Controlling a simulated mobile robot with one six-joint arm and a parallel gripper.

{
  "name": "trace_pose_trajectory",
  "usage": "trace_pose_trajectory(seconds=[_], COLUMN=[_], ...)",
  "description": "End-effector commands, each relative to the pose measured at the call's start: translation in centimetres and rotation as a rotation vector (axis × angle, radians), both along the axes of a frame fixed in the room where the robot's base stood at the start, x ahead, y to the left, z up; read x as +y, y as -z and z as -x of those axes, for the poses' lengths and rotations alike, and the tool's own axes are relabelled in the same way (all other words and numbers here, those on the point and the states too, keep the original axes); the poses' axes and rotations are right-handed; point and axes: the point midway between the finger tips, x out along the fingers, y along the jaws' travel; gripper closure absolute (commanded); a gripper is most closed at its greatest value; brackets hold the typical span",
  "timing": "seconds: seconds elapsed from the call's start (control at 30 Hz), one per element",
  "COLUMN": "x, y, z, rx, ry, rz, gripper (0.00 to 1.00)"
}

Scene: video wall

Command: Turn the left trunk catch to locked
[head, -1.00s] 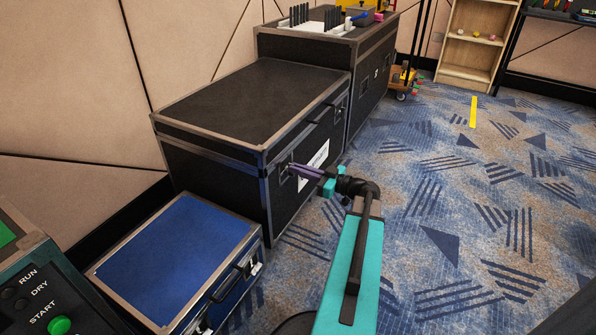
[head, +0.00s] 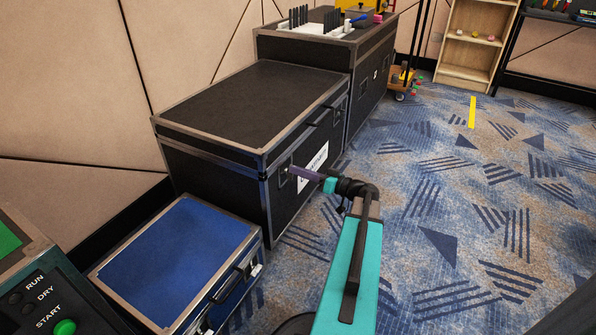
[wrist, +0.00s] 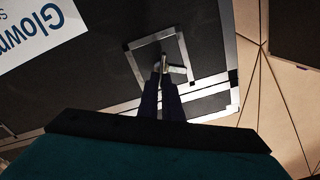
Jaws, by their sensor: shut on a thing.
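The black trunk (head: 250,110) with metal edges stands at the middle left in the head view. Its left catch (head: 284,174) is on the front face near the left corner, partly hidden by my gripper (head: 293,170). In the wrist view the catch shows as a small metal piece (wrist: 174,69) in a square silver-framed recess. My gripper's dark fingers (wrist: 161,88) are closed on the catch's turning piece there. How far the catch is turned is hard to tell. The right catch (head: 336,112) is farther along the same face.
A blue case (head: 175,262) stands just left of my arm, close to the trunk. A green-buttoned control box (head: 50,300) is at the lower left. Another black case (head: 372,75) stands behind the trunk. Carpet to the right is clear.

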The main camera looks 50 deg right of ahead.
Motion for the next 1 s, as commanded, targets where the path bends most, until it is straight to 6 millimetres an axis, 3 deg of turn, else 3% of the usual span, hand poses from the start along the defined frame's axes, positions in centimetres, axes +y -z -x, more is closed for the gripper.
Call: trace_pose_trajectory(seconds=[1.0], x=[-0.52], y=[0.81], z=[-0.18], rx=[0.228], ry=[-0.005], rz=[-0.908], gripper=[1.0])
